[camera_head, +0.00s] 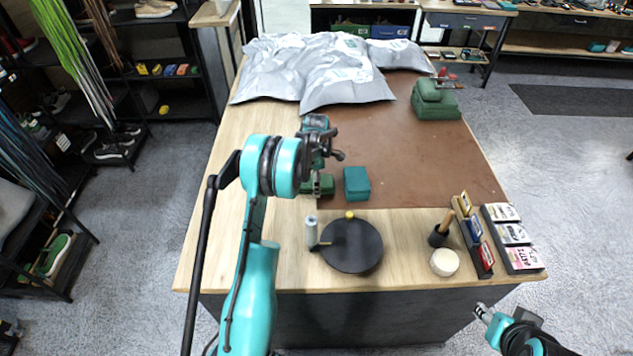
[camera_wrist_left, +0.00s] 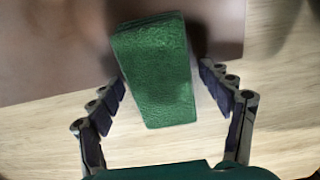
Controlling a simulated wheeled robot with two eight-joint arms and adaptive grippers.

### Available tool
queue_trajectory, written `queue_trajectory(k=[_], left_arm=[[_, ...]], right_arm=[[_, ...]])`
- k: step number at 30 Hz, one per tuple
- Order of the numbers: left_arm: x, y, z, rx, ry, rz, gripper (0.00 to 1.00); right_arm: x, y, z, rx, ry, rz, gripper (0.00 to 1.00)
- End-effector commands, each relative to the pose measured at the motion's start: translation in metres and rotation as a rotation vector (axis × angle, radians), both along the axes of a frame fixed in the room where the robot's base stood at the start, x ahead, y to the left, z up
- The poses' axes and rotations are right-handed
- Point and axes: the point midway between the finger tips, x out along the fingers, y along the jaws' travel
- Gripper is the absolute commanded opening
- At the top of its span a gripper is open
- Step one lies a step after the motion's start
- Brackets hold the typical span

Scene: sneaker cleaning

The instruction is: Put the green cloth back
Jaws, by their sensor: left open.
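A folded green cloth (camera_head: 325,187) lies on the table at the edge of the brown mat, partly hidden behind my left gripper (camera_head: 317,178) in the head view. In the left wrist view, the green cloth (camera_wrist_left: 155,65) lies between the two spread fingers of my left gripper (camera_wrist_left: 163,82), with gaps on both sides. The left gripper is open and holds nothing. A stack of green folded cloths (camera_head: 435,103) sits at the far right of the mat. My right gripper (camera_head: 484,313) is at the lower right, off the table; its jaws are too small to read.
A teal block (camera_head: 356,184) lies just right of the cloth. A round black stand (camera_head: 352,246) and a white roller (camera_head: 311,230) are nearer. Grey bags (camera_head: 345,85) cover the far end. Brush holder, card racks (camera_head: 515,240) stand front right. The mat's middle is clear.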

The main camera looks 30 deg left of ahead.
Motion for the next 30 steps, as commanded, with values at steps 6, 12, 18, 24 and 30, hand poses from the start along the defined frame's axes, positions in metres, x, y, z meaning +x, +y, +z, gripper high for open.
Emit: queue_trajectory(k=[6,12,18,24,30], left_arm=[[0.000,0.000,0.018,0.000,0.000,0.000,0.78],[0.000,0.000,0.063,0.000,0.000,0.000,0.78],[0.000,0.000,0.102,0.000,0.000,0.000,0.78],[0.000,-0.001,0.123,0.001,-0.002,-0.007,0.78],[-0.017,-0.030,0.165,0.023,-0.055,-0.205,0.78]], right_arm=[[0.000,0.000,0.006,0.000,0.000,0.000,0.40],[0.000,0.000,0.012,0.000,0.000,0.000,0.40],[0.000,0.000,0.017,0.000,0.000,0.000,0.40],[0.000,0.000,0.019,0.000,0.000,0.000,0.40],[0.000,0.000,0.019,0.000,0.000,0.000,0.40]])
